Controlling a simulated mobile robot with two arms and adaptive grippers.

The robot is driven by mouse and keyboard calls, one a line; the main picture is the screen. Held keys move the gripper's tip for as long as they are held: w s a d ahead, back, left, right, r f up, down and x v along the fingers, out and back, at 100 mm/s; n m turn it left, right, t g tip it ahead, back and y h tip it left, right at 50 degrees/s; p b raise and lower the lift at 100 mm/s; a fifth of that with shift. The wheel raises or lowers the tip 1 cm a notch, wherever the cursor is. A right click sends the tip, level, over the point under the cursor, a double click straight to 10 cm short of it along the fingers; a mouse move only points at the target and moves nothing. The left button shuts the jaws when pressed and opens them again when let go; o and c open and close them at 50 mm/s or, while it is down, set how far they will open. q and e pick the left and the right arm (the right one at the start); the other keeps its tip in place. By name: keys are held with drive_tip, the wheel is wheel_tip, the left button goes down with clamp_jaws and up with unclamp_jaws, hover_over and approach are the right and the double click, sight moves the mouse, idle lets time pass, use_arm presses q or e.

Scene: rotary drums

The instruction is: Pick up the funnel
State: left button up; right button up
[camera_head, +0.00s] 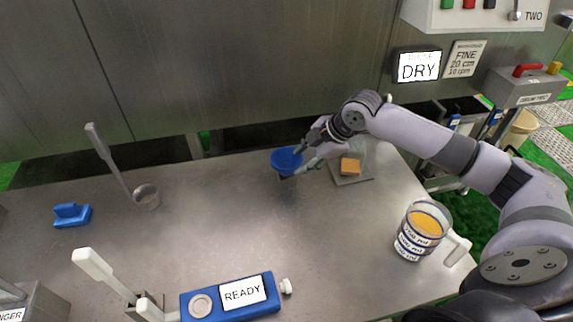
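The blue funnel (285,160) is near the back middle of the steel table, wide mouth up. My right gripper (301,160) is at its right side, with its fingers at or very near the funnel's rim. One finger shows behind and one in front. The view is too small to tell whether the fingers are closed on the funnel or just beside it. I cannot tell whether the funnel rests on the table or is slightly above it. My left gripper is not in view.
A measuring jug (410,246) with orange contents stands at the right. A ladle (146,197), a blue tool (72,215) and a blue READY device (232,297) are left and front. The table's middle is clear.

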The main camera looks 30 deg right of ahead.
sight(292, 169)
drive_tip(key=p+x, duration=0.2)
drive_tip(key=x, duration=0.3)
drive_tip(key=shift+w+a+f, duration=0.1)
drive_tip(key=shift+w+a, duration=0.15)
drive_tip(key=shift+w, duration=0.05)
drive_tip(key=shift+w+f, duration=0.1)
drive_tip(key=shift+f, duration=0.1)
drive_tip(key=shift+c, duration=0.3)
drive_tip(key=shift+r, duration=0.1)
clamp_jaws()
